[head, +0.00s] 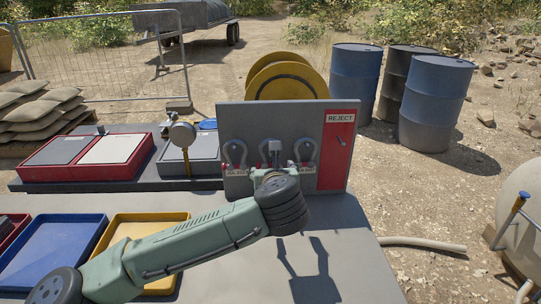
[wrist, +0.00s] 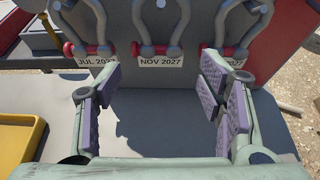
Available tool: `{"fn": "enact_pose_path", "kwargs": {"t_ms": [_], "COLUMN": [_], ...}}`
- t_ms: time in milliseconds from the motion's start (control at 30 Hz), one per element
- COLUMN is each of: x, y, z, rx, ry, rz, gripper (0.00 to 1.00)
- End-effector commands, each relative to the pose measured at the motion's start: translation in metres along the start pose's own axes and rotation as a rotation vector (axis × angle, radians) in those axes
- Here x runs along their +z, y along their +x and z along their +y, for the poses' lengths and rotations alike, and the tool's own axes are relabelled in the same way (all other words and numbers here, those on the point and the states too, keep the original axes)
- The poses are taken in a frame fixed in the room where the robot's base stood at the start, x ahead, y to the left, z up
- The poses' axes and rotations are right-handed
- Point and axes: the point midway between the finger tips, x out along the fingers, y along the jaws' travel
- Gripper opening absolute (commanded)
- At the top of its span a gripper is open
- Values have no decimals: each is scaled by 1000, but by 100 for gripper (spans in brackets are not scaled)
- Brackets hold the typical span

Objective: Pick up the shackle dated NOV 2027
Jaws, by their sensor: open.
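The shackle dated NOV 2027 (wrist: 160,50) hangs in the middle of the grey board, above a white label (wrist: 162,62) reading NOV 2027. It is grey with a pin across its lower end, and its top is cut off in the wrist view.
A left shackle (head: 235,153) has a label starting JUL; a right shackle (head: 306,151) has a label partly hidden by my finger. A red REJECT panel (head: 338,150) is at the board's right. Yellow (head: 118,222) and blue (head: 30,225) trays lie front left.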

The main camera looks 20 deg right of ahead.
Motion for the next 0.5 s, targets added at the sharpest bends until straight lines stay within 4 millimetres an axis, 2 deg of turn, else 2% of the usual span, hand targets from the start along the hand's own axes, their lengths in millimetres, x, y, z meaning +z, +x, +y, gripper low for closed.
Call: {"fn": "enact_pose_path", "kwargs": {"t_ms": [267,500], "x": [3,5], "y": [24,60], "z": [0,0], "rx": [0,0], "ry": [-1,0], "rz": [3,2], "gripper": [62,62]}}
